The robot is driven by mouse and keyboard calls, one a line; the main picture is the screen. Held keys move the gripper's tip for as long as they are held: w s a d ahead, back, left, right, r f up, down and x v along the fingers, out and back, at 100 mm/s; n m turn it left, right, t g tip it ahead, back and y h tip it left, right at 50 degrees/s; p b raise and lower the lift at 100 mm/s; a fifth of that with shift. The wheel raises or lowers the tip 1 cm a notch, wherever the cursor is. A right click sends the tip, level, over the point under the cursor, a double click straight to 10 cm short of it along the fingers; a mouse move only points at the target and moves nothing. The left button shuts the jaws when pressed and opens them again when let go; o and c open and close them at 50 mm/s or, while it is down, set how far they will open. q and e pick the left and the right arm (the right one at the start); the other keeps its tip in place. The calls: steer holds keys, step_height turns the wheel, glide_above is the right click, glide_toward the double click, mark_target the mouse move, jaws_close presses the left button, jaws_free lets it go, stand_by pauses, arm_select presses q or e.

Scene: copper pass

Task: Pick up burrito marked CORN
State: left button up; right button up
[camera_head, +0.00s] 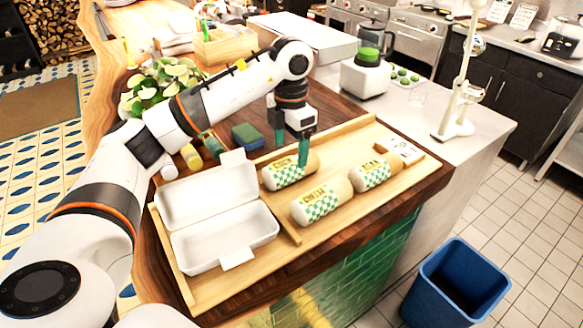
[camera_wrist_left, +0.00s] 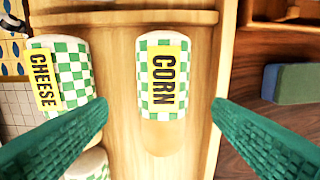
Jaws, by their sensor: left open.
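The burrito marked CORN (camera_head: 283,172) lies on the wooden tray (camera_head: 218,287), in a green-and-white checked wrap with a yellow label. It also shows upright in the middle of the left wrist view (camera_wrist_left: 162,75). My left gripper (camera_head: 292,150) is open above it, with green fingers on either side in the wrist view and nothing held. The burrito marked CHEESE (camera_head: 320,200) lies beside it, nearer the front, and at left in the wrist view (camera_wrist_left: 62,80). A third burrito (camera_head: 373,174) lies to the right; its label is hard to read. My right gripper is out of view.
An open white clamshell box (camera_head: 222,235) stands on the tray's left part. A green-and-blue sponge (camera_head: 247,137) lies behind the tray. A small card (camera_head: 400,150) is at the tray's right end. A blender (camera_head: 367,75) stands behind, and a blue bin (camera_head: 455,280) below.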

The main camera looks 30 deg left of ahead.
mark_target(291, 160)
arm_select(q)
steer(key=shift+w+f+p, duration=0.1)
steer(key=shift+f+p, duration=0.2)
steer(key=shift+f, duration=0.3)
step_height(291, 160, down, 4)
steer(key=shift+w+r+p, duration=0.15)
steer(key=shift+r+p, duration=0.1)
steer(key=shift+p, duration=0.5)
steer(key=shift+a+f, duration=0.1)
steer(key=shift+f, duration=0.4)
steer(key=c, duration=1.2)
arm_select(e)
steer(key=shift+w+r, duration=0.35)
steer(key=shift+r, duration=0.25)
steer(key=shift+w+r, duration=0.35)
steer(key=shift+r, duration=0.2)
